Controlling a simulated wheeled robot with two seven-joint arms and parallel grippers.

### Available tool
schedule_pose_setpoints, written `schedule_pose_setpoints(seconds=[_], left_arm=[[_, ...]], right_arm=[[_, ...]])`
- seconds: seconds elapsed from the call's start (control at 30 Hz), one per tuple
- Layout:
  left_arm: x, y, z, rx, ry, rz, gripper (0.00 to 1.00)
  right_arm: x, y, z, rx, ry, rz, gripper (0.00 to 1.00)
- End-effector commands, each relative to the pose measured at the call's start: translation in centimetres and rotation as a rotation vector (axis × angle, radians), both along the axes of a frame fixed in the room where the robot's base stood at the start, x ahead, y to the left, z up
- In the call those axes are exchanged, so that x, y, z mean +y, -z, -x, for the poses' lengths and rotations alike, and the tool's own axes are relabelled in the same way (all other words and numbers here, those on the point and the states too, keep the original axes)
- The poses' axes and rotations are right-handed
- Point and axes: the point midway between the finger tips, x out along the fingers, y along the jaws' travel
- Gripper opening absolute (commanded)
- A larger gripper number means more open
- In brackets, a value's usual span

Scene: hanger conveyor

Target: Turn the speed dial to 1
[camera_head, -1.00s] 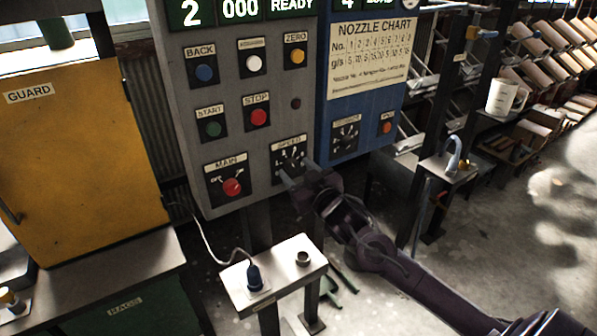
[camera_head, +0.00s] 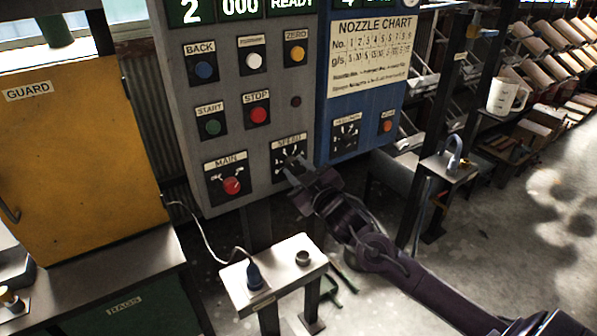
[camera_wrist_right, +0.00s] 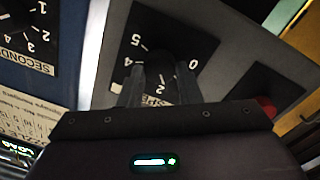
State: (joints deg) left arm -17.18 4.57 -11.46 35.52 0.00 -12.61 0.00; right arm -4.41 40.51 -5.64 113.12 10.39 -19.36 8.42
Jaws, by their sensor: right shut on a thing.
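The speed dial (camera_head: 289,146) is a black plate with white marks at the lower right of the grey control panel. My right gripper (camera_head: 294,167) reaches it from below right in the head view, its fingers covering the dial's lower part. In the right wrist view the dial plate (camera_wrist_right: 197,47) appears upside down, with 5, 4, 2 and 0 readable. There the right gripper (camera_wrist_right: 158,78) is shut on the dark dial knob (camera_wrist_right: 157,66), one finger on each side. I cannot tell which number the knob points to. My left gripper is not in view.
The red MAIN knob (camera_head: 232,185) lies just left of the dial, and the STOP button (camera_head: 258,115) above it. A blue panel (camera_head: 366,100) with another dial adjoins on the right. A small stand (camera_head: 283,274) with a plugged cable is below.

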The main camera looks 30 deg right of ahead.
Motion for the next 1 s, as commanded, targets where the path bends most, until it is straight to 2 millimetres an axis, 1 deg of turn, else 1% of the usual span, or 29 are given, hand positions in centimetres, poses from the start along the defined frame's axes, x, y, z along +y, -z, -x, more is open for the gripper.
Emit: schedule_pose_setpoints(seconds=[0.2,0.5,0.7,1.0], left_arm=[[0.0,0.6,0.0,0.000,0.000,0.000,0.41],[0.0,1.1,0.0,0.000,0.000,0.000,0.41],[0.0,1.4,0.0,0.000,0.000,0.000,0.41],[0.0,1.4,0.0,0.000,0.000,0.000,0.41]], right_arm=[[0.0,0.2,0.0,-0.006,-0.001,0.185,0.08],[0.0,0.2,0.0,-0.013,-0.001,0.382,0.08],[0.0,0.2,0.0,-0.016,-0.001,0.456,0.08],[0.1,0.2,0.0,-0.016,-0.001,0.490,0.08]])
